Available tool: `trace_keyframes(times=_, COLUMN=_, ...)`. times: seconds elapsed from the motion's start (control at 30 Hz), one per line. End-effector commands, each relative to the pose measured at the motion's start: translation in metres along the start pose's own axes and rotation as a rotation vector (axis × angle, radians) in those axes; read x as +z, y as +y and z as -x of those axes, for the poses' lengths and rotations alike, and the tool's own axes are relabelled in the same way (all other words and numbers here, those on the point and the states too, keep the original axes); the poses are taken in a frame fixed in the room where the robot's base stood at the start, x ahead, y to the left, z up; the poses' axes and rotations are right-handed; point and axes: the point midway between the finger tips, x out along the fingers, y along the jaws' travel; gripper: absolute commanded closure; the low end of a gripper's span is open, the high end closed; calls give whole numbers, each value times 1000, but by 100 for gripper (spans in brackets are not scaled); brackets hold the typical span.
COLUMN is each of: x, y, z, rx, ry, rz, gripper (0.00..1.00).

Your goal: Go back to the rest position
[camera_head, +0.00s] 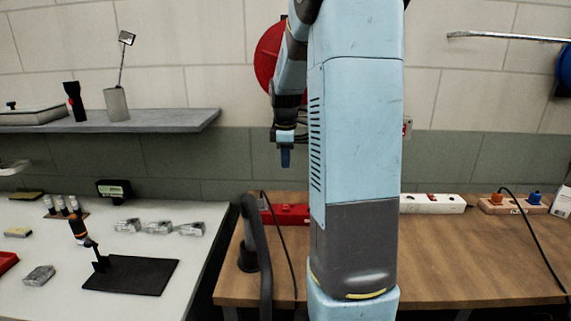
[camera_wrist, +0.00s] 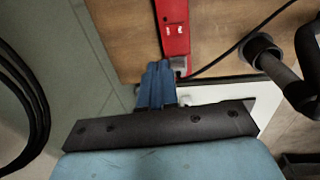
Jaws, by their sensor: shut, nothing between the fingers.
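My gripper (camera_head: 286,158) hangs pointing down in the head view, in the air above the left end of the wooden bench. Its blue fingers are together and hold nothing. In the wrist view the blue fingertips (camera_wrist: 158,72) show close together, with a red power strip (camera_wrist: 173,28) and the bench beyond them. My light blue arm stands in the middle of the head view and hides part of the bench and the wall.
A white table (camera_head: 60,270) at left holds a black stand plate (camera_head: 130,276) and several small items. A grey shelf (camera_head: 165,121) is on the wall. Air around my gripper looks clear.

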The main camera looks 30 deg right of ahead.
Motion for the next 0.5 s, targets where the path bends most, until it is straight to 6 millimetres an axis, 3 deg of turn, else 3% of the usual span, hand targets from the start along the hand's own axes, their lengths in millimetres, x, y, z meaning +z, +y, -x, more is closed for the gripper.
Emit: trace_keyframes(times=0.5, x=-3, y=-5, z=4, rx=6, ry=1, rz=-12, gripper=100)
